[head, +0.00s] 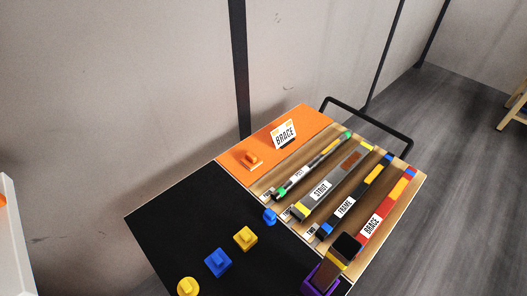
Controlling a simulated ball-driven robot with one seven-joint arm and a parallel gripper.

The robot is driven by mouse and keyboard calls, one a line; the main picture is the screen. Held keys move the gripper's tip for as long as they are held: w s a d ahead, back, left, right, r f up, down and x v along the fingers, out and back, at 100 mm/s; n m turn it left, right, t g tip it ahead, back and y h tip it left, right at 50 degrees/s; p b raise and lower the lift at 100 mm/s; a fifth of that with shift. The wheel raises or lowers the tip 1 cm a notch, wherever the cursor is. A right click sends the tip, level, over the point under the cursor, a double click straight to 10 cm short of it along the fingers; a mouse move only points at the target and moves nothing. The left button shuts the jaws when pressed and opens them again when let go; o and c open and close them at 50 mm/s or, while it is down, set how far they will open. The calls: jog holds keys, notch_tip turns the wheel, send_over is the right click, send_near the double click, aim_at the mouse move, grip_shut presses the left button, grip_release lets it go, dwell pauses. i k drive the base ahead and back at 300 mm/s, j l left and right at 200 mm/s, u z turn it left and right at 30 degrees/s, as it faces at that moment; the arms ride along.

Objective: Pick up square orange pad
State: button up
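A small orange pad (252,158) with a raised grip block lies on the orange panel at the back left of the rack table. Its base looks square and has a pale front edge. Its colour nearly matches the panel (303,118), so its outline is hard to make out. Nothing touches it from above.
Blue and yellow pads (218,263) lie on the black mat (165,222). Long labelled bars (349,204) fill wooden slots at right. A dark-topped post (346,244) rises by a purple holder (319,282).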

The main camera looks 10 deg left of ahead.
aim_at(251, 161)
jog(key=i+l, duration=1.45)
jog(key=i+l+u, duration=0.3)
jog(key=i+l, duration=0.15)
jog(key=l, duration=0.25)
jog(key=i+l+u, duration=0.15)
jog(key=l, duration=0.25)
jog(key=i+l+u, duration=0.15)
jog(key=l, duration=0.25)
jog(key=i+u, duration=0.1)
jog(key=u, duration=0.6)
jog(key=i+j, duration=0.15)
jog(key=j, duration=0.15)
jog(key=i+j, duration=0.1)
jog(key=j, duration=0.2)
